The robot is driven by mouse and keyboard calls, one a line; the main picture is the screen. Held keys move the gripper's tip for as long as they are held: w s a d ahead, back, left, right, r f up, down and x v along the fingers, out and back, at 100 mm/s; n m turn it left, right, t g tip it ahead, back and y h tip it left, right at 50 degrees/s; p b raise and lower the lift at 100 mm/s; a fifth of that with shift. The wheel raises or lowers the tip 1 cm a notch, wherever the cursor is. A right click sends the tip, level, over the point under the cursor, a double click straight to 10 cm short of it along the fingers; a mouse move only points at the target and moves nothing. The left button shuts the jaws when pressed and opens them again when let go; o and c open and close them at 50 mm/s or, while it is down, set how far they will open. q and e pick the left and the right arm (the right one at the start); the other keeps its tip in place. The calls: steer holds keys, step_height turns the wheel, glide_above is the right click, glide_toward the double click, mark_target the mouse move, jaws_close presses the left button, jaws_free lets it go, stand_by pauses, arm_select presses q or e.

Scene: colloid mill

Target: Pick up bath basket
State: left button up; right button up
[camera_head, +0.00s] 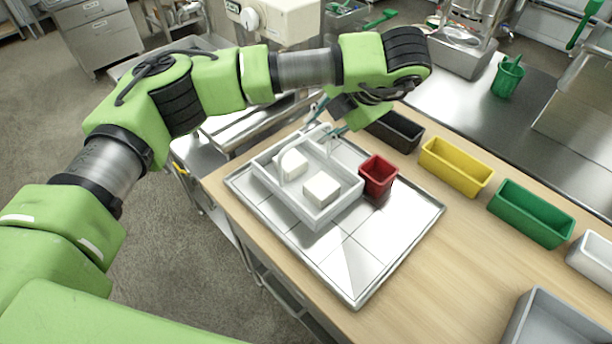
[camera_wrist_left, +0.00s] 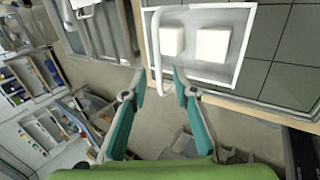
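The bath basket (camera_head: 335,211) is a shallow white rectangular box with a raised handle and two white blocks (camera_head: 321,189) inside. It sits on a tiled metal tray (camera_head: 350,262). In the left wrist view the basket (camera_wrist_left: 238,80) is at the top, with its curved handle (camera_wrist_left: 155,45) at its left end. My left gripper (camera_head: 328,120) is at the basket's far end. Its teal fingers (camera_wrist_left: 159,76) are apart, with the handle's lower end showing between the tips; whether they touch it I cannot tell. My right gripper is not in view.
A red container (camera_head: 378,177) stands close to the basket's right side. Black (camera_head: 396,131), yellow (camera_head: 456,166) and green (camera_head: 531,213) bins line the wooden table's back edge. The wooden top (camera_head: 440,265) is bare right of the tray. A white machine (camera_head: 280,20) stands behind my left arm.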

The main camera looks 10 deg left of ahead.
mark_target(307, 135)
arm_select(q)
steer(key=p+x, duration=0.2)
steer(key=x, duration=0.5)
steer(key=shift+a+r, duration=0.1)
steer(key=shift+a, duration=0.1)
steer(key=shift+w+a+f, duration=0.15)
steer(key=shift+f, duration=0.2)
steer(key=c, duration=0.8)
steer(key=shift+r, duration=0.1)
jaws_close()
